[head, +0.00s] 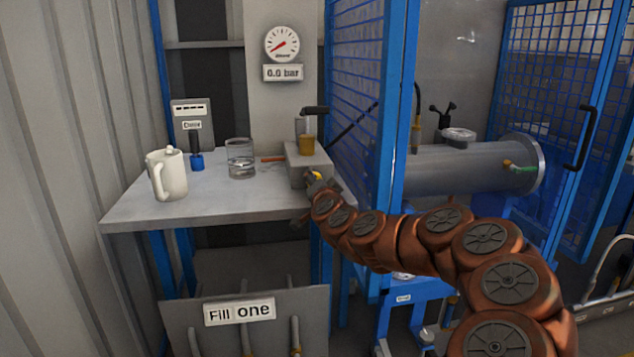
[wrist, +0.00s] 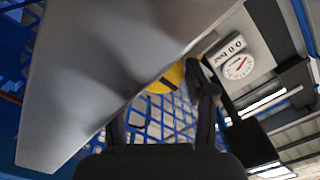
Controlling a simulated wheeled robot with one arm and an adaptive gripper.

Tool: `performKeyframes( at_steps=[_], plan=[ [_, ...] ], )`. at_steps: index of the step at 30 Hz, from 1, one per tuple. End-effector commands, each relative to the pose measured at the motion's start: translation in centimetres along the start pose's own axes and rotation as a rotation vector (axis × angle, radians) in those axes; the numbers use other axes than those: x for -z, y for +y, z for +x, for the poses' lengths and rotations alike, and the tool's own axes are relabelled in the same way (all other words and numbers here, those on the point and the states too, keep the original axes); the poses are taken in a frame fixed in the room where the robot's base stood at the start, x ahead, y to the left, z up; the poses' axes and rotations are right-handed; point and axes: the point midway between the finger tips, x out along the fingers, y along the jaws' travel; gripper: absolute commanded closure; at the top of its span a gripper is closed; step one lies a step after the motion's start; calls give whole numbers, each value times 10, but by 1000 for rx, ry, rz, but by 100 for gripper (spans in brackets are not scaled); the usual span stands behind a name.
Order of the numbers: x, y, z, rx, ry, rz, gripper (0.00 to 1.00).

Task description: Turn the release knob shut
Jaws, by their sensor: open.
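A yellow knob (head: 315,176) shows on the front of a small grey box (head: 303,163) at the right end of the table; I take it to be the release knob. My gripper (head: 316,189) is right at the box front and partly covers the knob. In the wrist view the yellow knob (wrist: 168,79) lies ahead, between my open gripper's fingers (wrist: 160,97) and nearer the right one. Its far side is hidden behind a grey surface. I cannot tell whether a finger touches it, nor how far it is turned.
A gauge (head: 282,44) above a "0.0 bar" plate (head: 283,73) hangs behind. A white jug (head: 168,174), a glass (head: 240,158) and a blue-based device (head: 196,160) stand on the table (head: 210,196). A blue mesh door (head: 355,90) stands close right of the box.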

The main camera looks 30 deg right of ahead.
Motion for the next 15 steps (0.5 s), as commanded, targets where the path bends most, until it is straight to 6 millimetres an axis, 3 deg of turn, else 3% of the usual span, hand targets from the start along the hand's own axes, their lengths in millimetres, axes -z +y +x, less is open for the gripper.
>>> performKeyframes(
  at_steps=[8, 15],
  plan=[
    [0, 0, -7, 1, 0, 0, 45],
    [1, 0, -31, 1, 1, 0, 45]
  ],
)
